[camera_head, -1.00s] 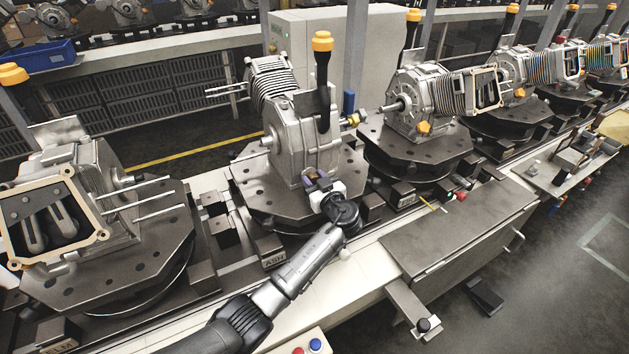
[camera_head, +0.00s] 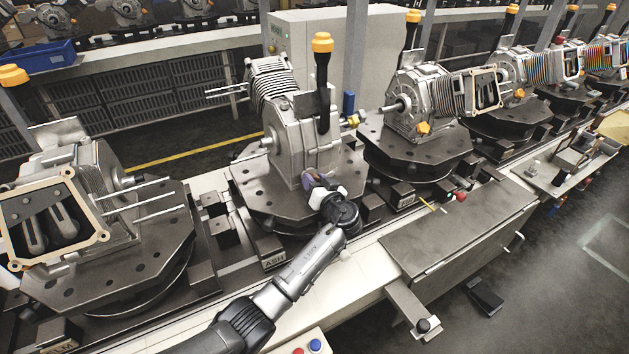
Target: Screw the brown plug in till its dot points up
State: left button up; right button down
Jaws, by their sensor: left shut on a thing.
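My left gripper (camera_head: 319,185) reaches in from the bottom and is at the lower front face of the grey engine housing (camera_head: 299,146) on the middle turntable. It is shut on the brown plug, of which only a small brownish-purple patch (camera_head: 313,181) shows between the fingers and the housing. The plug's dot cannot be made out, nor how deep the plug sits. My right gripper is not in view.
The housing stands on a dark round turntable (camera_head: 253,193) marked ASH. Similar housings stand left (camera_head: 95,190) and right (camera_head: 420,100). A grey bench plate (camera_head: 455,235) lies to the right.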

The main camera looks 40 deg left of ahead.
pick_arm(q)
jog(key=shift+m, duration=1)
jog(key=o, duration=0.9)
jog(key=p+v, duration=0.1)
jog(key=v, duration=1.3)
jog(key=shift+a, duration=0.1)
jog(key=shift+p, duration=0.3)
